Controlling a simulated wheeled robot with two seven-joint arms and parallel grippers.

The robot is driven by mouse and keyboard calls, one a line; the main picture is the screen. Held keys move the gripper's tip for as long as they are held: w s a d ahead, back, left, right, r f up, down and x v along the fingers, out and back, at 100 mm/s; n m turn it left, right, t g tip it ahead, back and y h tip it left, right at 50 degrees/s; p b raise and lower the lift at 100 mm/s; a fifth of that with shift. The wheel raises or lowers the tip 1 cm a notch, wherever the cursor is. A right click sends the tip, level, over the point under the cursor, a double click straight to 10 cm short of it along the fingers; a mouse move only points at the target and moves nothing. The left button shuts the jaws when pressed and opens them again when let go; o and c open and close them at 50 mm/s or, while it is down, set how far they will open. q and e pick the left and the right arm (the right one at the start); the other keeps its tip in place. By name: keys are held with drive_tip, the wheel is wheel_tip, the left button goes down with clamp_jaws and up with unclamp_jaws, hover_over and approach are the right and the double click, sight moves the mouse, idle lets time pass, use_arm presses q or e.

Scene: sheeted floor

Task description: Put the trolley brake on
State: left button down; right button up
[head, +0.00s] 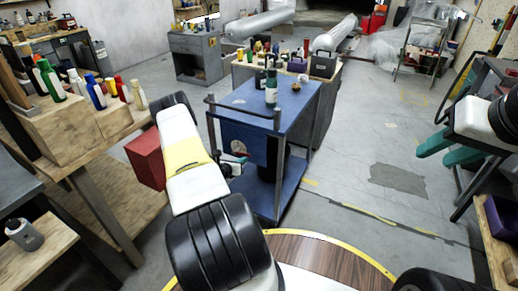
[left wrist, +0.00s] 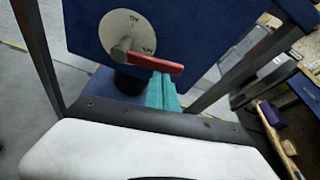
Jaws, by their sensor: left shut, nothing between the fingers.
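The blue trolley (head: 292,108) stands ahead of me, with bottles on its top. Its brake is a pale round dial (left wrist: 126,33) with a red lever (left wrist: 155,62) on the blue side panel, in the left wrist view. The lever points right and slightly down; the dial's small marks are hard to read. My left gripper (left wrist: 163,80) is shut and empty, its teal fingertips just below the lever; I cannot tell whether they touch it. In the head view, my left arm partly hides this gripper. My right gripper (head: 442,150) is open and empty at the right, away from the trolley.
A wooden bench (head: 62,130) with several bottles and a red box (head: 146,161) are to the left. A workbench stands behind the trolley. Another bench edge (head: 497,240) is at the right. The floor (head: 365,150) right of the trolley is clear.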

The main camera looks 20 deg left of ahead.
use_arm(q)
drive_tip(key=r+n, duration=0.1)
drive_tip(key=r+n+h, duration=0.1)
drive_tip(key=shift+a+r+n, duration=0.1)
drive_tip(key=shift+a+n, duration=0.1)
drive_tip(key=shift+n, duration=0.1)
drive_tip(key=a+r+n+t+h, duration=0.2)
drive_tip(key=a+r+n+h, duration=0.2)
drive_tip(key=n, duration=0.5)
drive_tip(key=shift+w+a+r, duration=0.15)
drive_tip(key=shift+w+a, duration=0.05)
drive_tip(key=shift+a, duration=0.2)
idle(0.5)
